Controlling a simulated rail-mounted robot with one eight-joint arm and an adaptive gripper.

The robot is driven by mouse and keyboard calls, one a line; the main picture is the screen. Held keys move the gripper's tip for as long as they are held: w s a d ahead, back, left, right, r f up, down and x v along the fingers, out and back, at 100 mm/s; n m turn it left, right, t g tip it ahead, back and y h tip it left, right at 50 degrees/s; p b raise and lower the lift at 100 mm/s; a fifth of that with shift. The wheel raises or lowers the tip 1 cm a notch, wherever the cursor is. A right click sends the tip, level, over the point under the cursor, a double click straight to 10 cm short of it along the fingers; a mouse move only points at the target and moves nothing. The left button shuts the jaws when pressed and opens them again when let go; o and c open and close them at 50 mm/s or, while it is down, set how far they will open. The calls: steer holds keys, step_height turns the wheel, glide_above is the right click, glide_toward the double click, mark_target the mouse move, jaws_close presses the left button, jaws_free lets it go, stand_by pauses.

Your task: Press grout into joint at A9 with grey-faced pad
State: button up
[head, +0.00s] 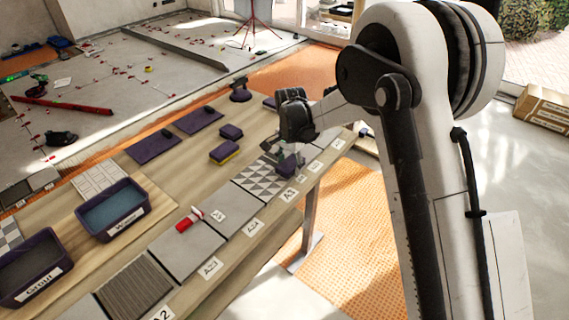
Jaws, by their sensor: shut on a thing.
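My gripper (284,156) is at the far part of the row of tile samples, low over the table beside the grey-and-white triangle-patterned tile (257,179). It is shut on a small dark purplish pad (291,163), held down close to the tiles. The pad's underside is hidden, so its face colour and any contact do not show. The label A9 cannot be read; the small label cards (301,178) near my gripper are too small to make out. The joint under the pad is hidden.
A purple pad with a yellow face (224,154) and another purple pad (231,132) lie on the table. Dark purple mats (153,146) lie behind. A Water tub (112,209) and a Grout tub (32,268) stand at left. A red-and-white tool (189,219) rests on plain grey tiles.

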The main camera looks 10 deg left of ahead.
steer(key=shift+s+d+f, duration=0.1)
steer(key=shift+s+d, duration=0.05)
steer(key=shift+d, duration=0.3)
steer(key=shift+s+d, duration=0.5)
steer(key=shift+d, duration=0.4)
steer(key=shift+w+a+r+p, duration=0.1)
steer(key=shift+r+p, duration=0.65)
steer(key=shift+r, duration=1.35)
steer(key=shift+a+r+p, duration=0.1)
steer(key=shift+r+p, duration=0.6)
steer(key=shift+r, duration=1.4)
